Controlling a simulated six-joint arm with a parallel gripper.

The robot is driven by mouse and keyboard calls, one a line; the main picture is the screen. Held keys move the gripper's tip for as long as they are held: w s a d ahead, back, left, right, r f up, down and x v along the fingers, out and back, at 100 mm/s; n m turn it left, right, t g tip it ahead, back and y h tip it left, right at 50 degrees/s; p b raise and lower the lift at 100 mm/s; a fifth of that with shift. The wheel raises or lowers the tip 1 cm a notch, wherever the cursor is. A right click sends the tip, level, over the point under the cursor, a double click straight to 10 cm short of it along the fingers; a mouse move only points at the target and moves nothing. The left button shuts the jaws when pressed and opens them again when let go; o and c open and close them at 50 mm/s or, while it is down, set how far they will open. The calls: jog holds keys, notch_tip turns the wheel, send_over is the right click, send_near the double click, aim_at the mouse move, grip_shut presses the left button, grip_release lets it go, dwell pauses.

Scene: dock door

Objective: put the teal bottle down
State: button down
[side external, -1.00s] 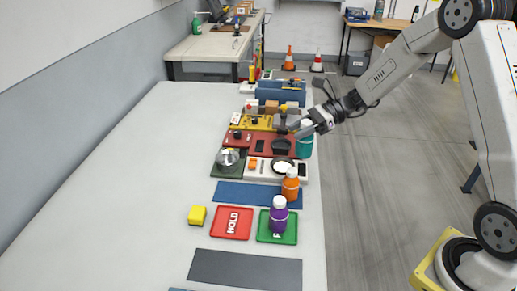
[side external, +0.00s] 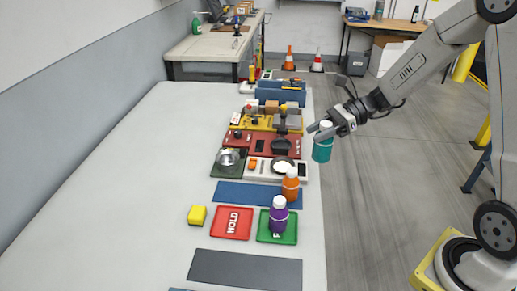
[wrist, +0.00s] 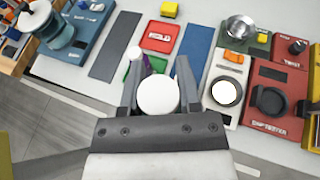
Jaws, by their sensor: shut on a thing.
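The teal bottle (side external: 322,151) with a white cap is held upright in my gripper (side external: 322,132), clear of the table surface, at or just past the table's right edge. In the wrist view its cap (wrist: 158,96) fills the space between my fingers, and its body is hidden under it. An orange bottle (side external: 290,184) stands on the table. A purple bottle (side external: 278,215) stands on the green tray (side external: 289,235), covering part of its lettering. The red tray (side external: 231,222), marked HOLD, is empty.
A yellow block (side external: 197,215) sits left of the red tray. Boards with pots and devices, such as the red board (side external: 265,143), fill the table's far right. The table's left side is clear.

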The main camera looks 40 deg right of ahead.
dwell(0.3)
jog(key=s+a+f+n+g, duration=0.1)
jog(key=s+a+n+g, duration=0.15)
jog(key=a, duration=0.65)
jog(key=s+a+f+n+g, duration=0.1)
jog(key=s+a+n+g, duration=0.2)
jog(key=a, duration=0.6)
jog(key=w+a+f+m, duration=0.1)
jog(key=w+a+f, duration=0.4)
jog(key=w+f, duration=0.4)
jog(key=shift+w+f+y, duration=0.15)
jog(key=shift+w+y, duration=0.25)
jog(key=shift+w, duration=1.05)
jog(key=shift+t, duration=0.25)
jog(key=shift+w+f, duration=0.15)
jog(key=shift+f, duration=0.8)
jog(key=shift+w+f, duration=0.1)
jog(key=shift+f, duration=0.8)
